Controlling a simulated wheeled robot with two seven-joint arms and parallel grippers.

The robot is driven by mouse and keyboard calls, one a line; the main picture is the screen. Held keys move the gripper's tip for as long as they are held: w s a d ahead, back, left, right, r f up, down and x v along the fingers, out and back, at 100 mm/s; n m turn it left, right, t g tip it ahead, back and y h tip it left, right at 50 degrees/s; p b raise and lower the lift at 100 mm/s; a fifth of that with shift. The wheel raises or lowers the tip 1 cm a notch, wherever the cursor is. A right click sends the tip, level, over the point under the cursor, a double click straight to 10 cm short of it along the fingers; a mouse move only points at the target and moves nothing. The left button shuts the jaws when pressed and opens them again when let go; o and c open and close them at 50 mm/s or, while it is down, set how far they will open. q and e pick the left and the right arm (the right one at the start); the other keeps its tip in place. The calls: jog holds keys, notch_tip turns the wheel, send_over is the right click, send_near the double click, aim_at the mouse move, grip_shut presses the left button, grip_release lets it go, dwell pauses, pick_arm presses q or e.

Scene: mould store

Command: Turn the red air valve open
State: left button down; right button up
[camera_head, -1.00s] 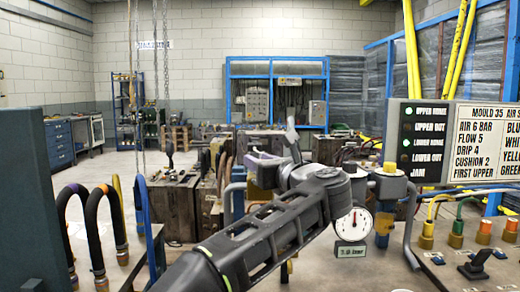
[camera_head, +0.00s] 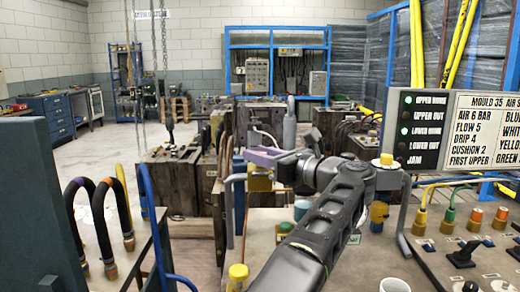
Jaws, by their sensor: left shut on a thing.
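No plainly red valve shows. A purple handle (camera_head: 268,156) lies flat over a brass-yellow valve body (camera_head: 260,180) on a grey pipe (camera_head: 229,205), left of my wrist in the head view. My left arm comes up from the bottom middle, and my left gripper (camera_head: 291,166) is shut at the right end of this handle. The fingertips are mostly hidden by my dark wrist, so the exact grip cannot be seen. The pressure gauge is hidden behind my arm; only an edge of its green readout (camera_head: 353,239) shows. My right gripper is not in view.
A yellow-topped regulator (camera_head: 386,161) stands close to the right of my wrist. A lamp and label panel (camera_head: 425,135) and a joystick console (camera_head: 470,262) stand at right. Looped hoses (camera_head: 100,215) stand at left. The floor beyond at left is clear.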

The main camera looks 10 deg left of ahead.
pick_arm(q)
jog(key=c, duration=1)
grip_release()
jog(key=shift+c, duration=0.2)
jog(key=shift+d, duration=0.1)
jog(key=p+v, duration=0.2)
jog(key=v, duration=0.5)
jog(key=shift+s+d, duration=0.2)
jog(key=shift+d, duration=0.05)
jog(key=shift+r, duration=0.1)
